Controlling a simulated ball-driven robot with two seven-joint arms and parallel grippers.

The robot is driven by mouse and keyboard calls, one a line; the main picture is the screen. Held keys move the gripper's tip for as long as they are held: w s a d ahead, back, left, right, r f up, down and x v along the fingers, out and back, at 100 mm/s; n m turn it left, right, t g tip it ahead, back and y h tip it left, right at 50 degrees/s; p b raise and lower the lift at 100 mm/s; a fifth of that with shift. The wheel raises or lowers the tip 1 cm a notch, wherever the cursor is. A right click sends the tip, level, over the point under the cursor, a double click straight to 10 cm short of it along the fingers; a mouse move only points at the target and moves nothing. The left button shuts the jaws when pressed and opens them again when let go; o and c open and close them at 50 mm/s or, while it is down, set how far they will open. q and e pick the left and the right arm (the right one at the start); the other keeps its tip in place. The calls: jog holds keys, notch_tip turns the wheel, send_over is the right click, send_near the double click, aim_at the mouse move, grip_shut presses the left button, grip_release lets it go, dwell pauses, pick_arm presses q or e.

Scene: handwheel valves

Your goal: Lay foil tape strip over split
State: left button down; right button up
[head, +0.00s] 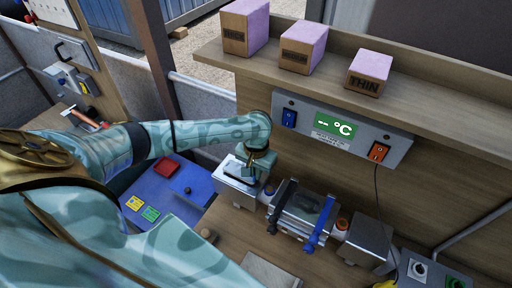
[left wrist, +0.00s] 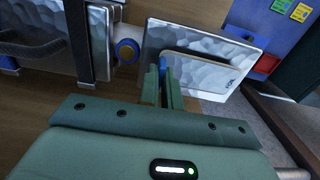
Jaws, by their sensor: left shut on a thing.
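My left gripper (head: 262,178) is shut at the left end of the pipe assembly. In the left wrist view its fingers (left wrist: 165,88) close on the edge of a shiny, round-cornered foil strip (left wrist: 212,72) with a tan border. A bit of blue shows between the fingers. The strip lies in front of a silver box (left wrist: 200,38); I cannot tell whether they touch. My right gripper is not in view.
A second silver box (head: 366,241) stands at the pipe's right end. A blue case (head: 168,192) is to the left. A switch box (head: 432,272) is at lower right.

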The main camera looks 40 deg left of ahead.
pick_arm(q)
jog(key=shift+f, duration=0.6)
jog(key=c, duration=1.5)
grip_release()
notch_tip(320, 180, up, 8)
jog(key=shift+f+p, duration=0.2)
jog(key=shift+p, duration=0.95)
jog(key=shift+f, duration=0.1)
